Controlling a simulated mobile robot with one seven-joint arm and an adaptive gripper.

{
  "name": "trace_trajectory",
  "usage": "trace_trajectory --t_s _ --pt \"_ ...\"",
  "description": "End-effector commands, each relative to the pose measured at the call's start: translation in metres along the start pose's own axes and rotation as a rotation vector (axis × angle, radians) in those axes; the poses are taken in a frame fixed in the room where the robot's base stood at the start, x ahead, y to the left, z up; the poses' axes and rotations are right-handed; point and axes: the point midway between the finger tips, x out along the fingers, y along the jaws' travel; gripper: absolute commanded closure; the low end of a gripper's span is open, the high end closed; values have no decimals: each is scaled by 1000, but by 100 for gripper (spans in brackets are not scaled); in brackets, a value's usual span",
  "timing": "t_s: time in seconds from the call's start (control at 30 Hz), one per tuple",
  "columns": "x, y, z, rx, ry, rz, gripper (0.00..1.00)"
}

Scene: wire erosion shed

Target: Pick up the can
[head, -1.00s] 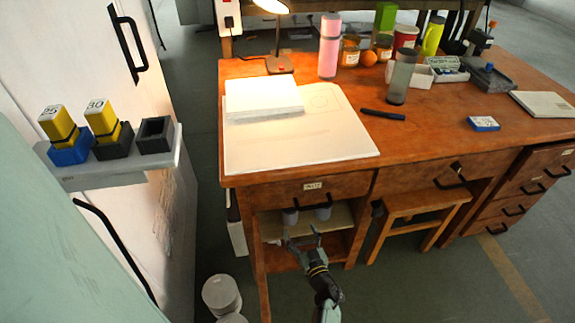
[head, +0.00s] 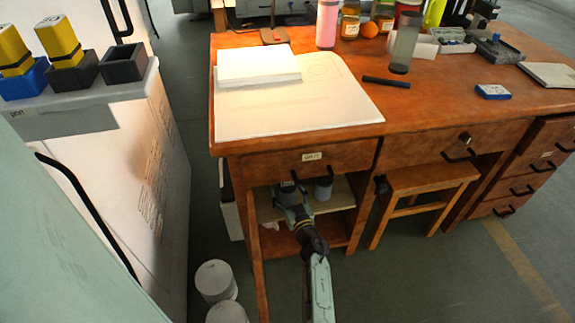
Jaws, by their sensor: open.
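Two small grey cylinders, which look like cans, stand on the upper shelf of the open desk compartment under the drawer. The right can (head: 323,189) shows clearly. The left can is mostly hidden at my gripper (head: 289,190), with only a dark part showing. My gripper is open and reaches into the compartment at the left can. I cannot tell whether the fingers touch it or stand around it. The right can stands close to the right of my gripper.
The shelf (head: 340,196) lies under the drawer (head: 345,157), close above my gripper. An open door (head: 257,265) is left of my arm. A wooden stool (head: 430,180) is at the right. White cylinders (head: 215,281) stand on the floor at the left.

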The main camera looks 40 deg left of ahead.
Motion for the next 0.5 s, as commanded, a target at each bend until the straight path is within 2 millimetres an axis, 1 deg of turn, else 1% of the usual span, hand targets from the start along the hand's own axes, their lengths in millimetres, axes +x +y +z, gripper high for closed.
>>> trace_trajectory --t_s 0.2,0.5 --pt "1 0 -1 0 0 0 27" --pt "0 0 0 0 -1 0 47"
